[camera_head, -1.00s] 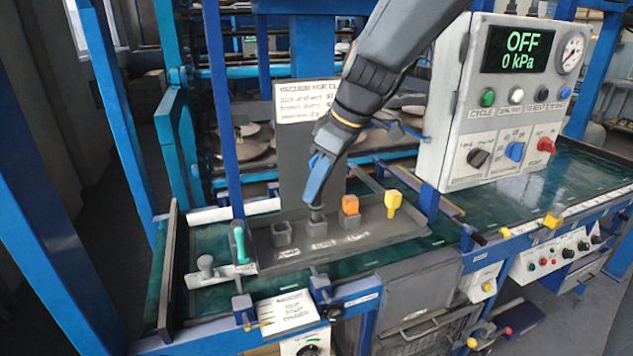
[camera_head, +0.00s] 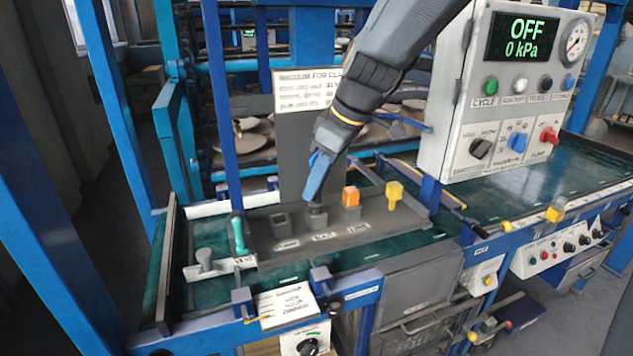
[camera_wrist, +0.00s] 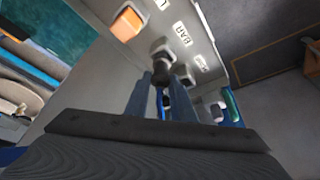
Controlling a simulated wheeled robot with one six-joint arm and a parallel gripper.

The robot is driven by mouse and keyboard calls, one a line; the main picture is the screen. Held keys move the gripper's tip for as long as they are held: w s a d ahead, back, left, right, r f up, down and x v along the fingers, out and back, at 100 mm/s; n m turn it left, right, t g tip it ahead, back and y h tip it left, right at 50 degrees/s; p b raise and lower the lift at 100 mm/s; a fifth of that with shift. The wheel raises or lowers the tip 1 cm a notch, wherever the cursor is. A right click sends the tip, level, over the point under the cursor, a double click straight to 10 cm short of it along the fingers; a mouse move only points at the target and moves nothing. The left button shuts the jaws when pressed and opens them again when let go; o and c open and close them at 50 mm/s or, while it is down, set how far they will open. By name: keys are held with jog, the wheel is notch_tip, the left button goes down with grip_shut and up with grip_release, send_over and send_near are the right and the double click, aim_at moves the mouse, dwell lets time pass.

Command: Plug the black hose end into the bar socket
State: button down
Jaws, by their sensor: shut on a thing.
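My gripper (camera_head: 314,197) points down over the middle socket of a grey tray (camera_head: 378,232), and its blue fingers are shut on the black hose end (camera_wrist: 160,75). The bar socket (camera_head: 317,219) is the grey block under the fingertips. It also shows in the wrist view (camera_wrist: 160,48), near the BAR label (camera_wrist: 184,34). The hose end is upright at the socket's mouth. The fingers and hose hide how deep it sits.
An empty socket (camera_head: 282,223) is to the left, and an orange plug (camera_head: 350,196) and yellow plug (camera_head: 394,194) are to the right. A teal-handled lever (camera_head: 239,234) is at the tray's left end. A control box (camera_head: 500,100) reading OFF, 0 kPa stands at the right.

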jog(key=shift+f+b, duration=0.35)
jog(key=shift+f, duration=0.05)
dwell(0.4)
jog(key=c, duration=1.4)
grip_release()
jog(key=shift+c, duration=0.2)
jog(key=b+v, duration=0.1)
jog(key=v, duration=0.7)
jog(key=shift+f, duration=0.1)
